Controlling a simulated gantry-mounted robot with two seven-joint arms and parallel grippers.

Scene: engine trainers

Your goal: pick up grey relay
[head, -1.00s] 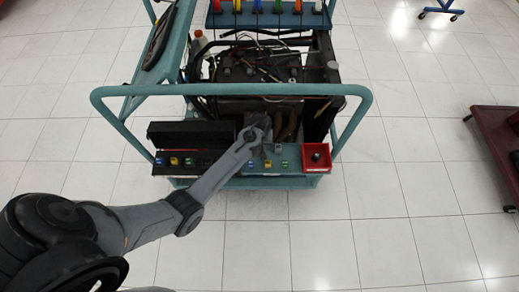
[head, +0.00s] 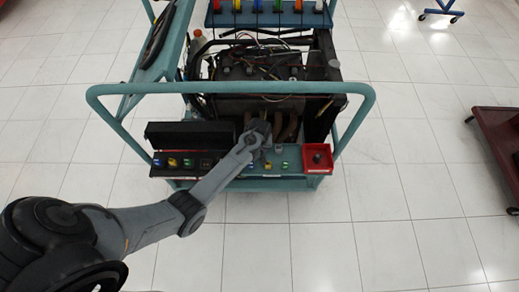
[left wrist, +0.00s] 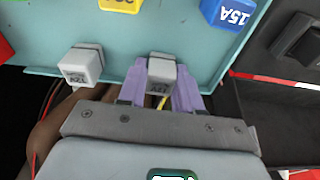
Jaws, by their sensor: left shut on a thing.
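My left gripper (left wrist: 160,88) is shut on a grey relay (left wrist: 161,75), which sits between its two purple fingers in the left wrist view. Whether this relay touches the teal shelf (left wrist: 150,38) cannot be told. A second grey relay (left wrist: 80,66) with a printed label stands beside the fingers, apart from them. In the head view my left gripper (head: 260,139) is over the shelf at the cart's near end, and the relay in it is too small to make out. The other grey relay (head: 278,149) shows just right of it. My right gripper is not in view.
A yellow block (left wrist: 120,4) and a blue 15A block (left wrist: 228,12) are on the shelf. A red bin (head: 318,158) stands at its right end and a black open box (head: 190,134) at its left. The engine (head: 262,85) and cart rail (head: 98,105) are close by.

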